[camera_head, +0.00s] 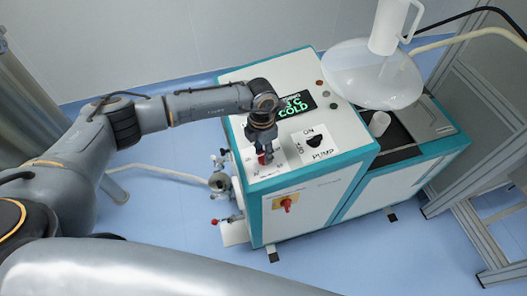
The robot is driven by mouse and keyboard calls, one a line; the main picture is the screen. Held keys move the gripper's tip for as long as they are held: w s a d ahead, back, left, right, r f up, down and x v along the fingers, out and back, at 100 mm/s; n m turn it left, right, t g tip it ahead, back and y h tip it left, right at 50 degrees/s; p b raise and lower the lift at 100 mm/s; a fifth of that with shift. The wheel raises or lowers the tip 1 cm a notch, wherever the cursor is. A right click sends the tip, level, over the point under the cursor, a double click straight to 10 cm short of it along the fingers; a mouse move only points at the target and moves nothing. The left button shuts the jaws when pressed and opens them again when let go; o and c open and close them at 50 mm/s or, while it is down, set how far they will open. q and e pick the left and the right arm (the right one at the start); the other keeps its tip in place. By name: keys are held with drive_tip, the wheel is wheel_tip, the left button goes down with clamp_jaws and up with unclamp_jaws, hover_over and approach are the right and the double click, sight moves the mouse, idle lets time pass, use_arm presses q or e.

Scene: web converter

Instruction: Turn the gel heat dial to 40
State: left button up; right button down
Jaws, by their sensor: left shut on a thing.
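The machine (325,205) is a white and teal cabinet in the middle of the head view. My left gripper (264,158) points down at the front left of its top panel and is shut on the gel heat dial (262,160). Only a small red part of the dial shows; the gripper hides the rest. Scale marks beside the dial are too small to read. A black display (294,105) behind the gripper shows green text with the word COLD. My right gripper is not in view.
A black pump knob (314,142) marked ON sits right of the dial. A red and yellow switch (286,203) is on the front face. A clear round vessel (372,78) and white jug (389,25) stand at the back right. A metal frame (480,130) stands at right.

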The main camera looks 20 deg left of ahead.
use_arm(q)
drive_tip(key=m+b, duration=0.5)
drive_tip(key=b, duration=0.1)
drive_tip(key=m+t+b, duration=0.1)
drive_tip(key=m+b, duration=0.3)
drive_tip(key=b, duration=0.3)
drive_tip(key=m+t+b, duration=0.1)
drive_tip(key=m+b, duration=0.4)
drive_tip(key=b, duration=0.1)
drive_tip(key=shift+s+f+m+b, duration=0.2)
drive_tip(key=shift+f+m+b, duration=0.05)
drive_tip(key=shift+m+b, duration=0.1)
drive_tip(key=shift+r+m+b, duration=0.2)
drive_tip(key=shift+m+b, duration=0.75)
drive_tip(key=shift+b, duration=0.05)
drive_tip(key=o, duration=1.1)
drive_tip(key=shift+o, duration=0.2)
drive_tip(key=shift+r, duration=0.25)
wheel_tip(320, 180, up, 11)
drive_tip(key=s, duration=0.2)
drive_tip(key=shift+r, duration=0.2)
